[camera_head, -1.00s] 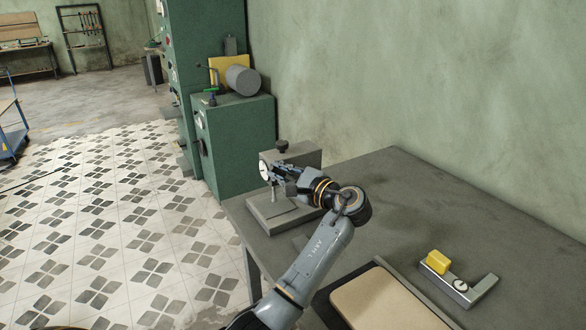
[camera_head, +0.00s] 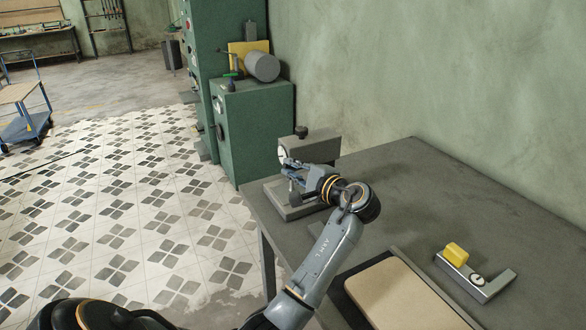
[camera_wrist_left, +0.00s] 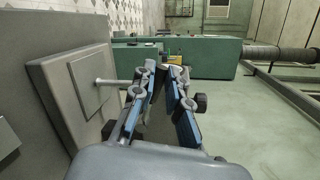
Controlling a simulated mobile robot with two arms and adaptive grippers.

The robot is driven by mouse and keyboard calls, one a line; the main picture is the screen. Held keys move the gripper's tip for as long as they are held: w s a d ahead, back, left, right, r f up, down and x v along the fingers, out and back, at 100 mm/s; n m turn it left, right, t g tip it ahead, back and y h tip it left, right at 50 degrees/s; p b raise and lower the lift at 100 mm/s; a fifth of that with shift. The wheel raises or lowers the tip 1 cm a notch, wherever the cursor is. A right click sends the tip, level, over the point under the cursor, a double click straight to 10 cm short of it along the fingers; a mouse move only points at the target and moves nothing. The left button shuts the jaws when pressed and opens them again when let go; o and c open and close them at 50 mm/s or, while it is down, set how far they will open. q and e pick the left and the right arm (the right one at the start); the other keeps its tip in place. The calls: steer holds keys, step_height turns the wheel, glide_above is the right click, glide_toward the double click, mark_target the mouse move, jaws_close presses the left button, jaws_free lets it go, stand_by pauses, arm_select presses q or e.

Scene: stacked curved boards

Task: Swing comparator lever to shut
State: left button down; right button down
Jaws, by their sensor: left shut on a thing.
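The comparator stands at the far left corner of the grey table, with a grey base (camera_head: 283,211), a grey upper arm (camera_head: 322,150) and a white dial (camera_head: 283,153). My left gripper (camera_head: 287,165) is just in front of and below the dial and partly covers it. In the left wrist view its fingers (camera_wrist_left: 166,72) are nearly together, with a thin probe rod (camera_wrist_left: 112,82) and the base plate (camera_wrist_left: 78,90) on the left. The gripper is shut on the comparator lever, which is mostly hidden by the fingers. My right gripper is not in view.
On the table, a grey block with a yellow piece (camera_head: 456,254) and a small dial lies at the right. A tan board (camera_head: 400,297) lies at the front. A green cabinet (camera_head: 258,130) stands behind the table, near the wall. The table's middle is clear.

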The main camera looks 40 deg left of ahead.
arm_select(q)
steer(key=shift+f, duration=0.1)
steer(key=c, duration=1.3)
jaws_free()
steer(key=shift+c, duration=0.2)
steer(key=v, duration=1.2)
